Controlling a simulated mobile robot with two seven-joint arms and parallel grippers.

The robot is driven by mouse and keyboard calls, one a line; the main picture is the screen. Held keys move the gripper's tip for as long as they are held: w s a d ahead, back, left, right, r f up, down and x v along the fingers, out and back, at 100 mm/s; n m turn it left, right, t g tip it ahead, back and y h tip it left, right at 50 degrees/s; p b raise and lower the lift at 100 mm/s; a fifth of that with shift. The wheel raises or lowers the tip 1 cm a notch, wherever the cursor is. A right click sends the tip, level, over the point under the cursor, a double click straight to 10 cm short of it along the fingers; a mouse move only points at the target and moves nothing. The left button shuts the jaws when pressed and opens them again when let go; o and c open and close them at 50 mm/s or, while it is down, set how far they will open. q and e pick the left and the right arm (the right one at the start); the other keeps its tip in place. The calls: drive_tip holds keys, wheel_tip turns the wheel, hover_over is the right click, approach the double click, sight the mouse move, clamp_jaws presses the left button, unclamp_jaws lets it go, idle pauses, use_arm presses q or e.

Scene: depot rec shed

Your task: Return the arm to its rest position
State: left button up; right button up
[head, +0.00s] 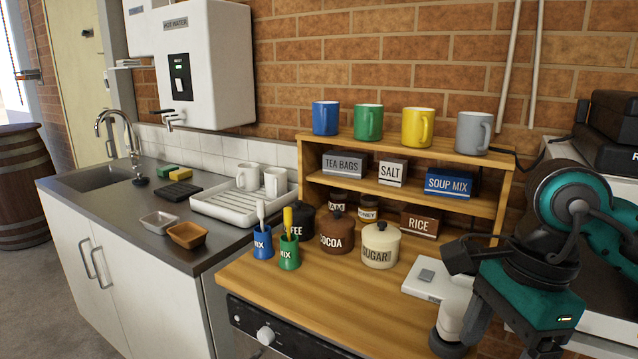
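My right arm, with teal, black and white links, comes in at the lower right and is bent in front of the counter's right end. Its lower links run down to the bottom edge of the head view, and I see no gripper fingers on it. My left arm and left gripper do not show. No object is seen held.
Close to my arm are a wooden counter (330,306), a white scale-like box (426,280) and a sugar jar (381,246). A wooden shelf (508,190) carries several mugs and boxes. A sink (95,178) and white dish rack (225,207) stand left.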

drive_tip(key=s+a+r+m+g+y, duration=0.15)
drive_tip(key=a+m+y, duration=0.25)
drive_tip(key=a+y, duration=0.45)
drive_tip(key=s+a+r+m+g+y, duration=0.1)
drive_tip(key=s+a+m+g+y, duration=0.15)
drive_tip(key=a+y, duration=0.6)
drive_tip(key=w+d+f+m+t, duration=0.2)
drive_tip(key=w+m+t, duration=0.3)
drive_tip(key=m+t, duration=0.65)
drive_tip(key=w+d+f+m+t, duration=0.2)
drive_tip(key=w+m+t, duration=0.45)
drive_tip(key=m, duration=0.75)
drive_tip(key=s+d+f+m+t+h, duration=0.1)
drive_tip(key=d+f+m+t+h, duration=0.35)
drive_tip(key=f+m+h, duration=0.7)
drive_tip(key=s+d+f+m+g+h, duration=0.2)
drive_tip(key=s+d+f+m+g, duration=0.1)
drive_tip(key=f, duration=0.6)
drive_tip(key=s+d+f+m+g+h, duration=0.3)
drive_tip(key=s+f+m, duration=0.3)
drive_tip(key=s+f, duration=0.2)
drive_tip(key=shift+s+f+g+p, duration=0.25)
drive_tip(key=shift+f+g+p, duration=0.05)
drive_tip(key=shift+f+g, duration=0.35)
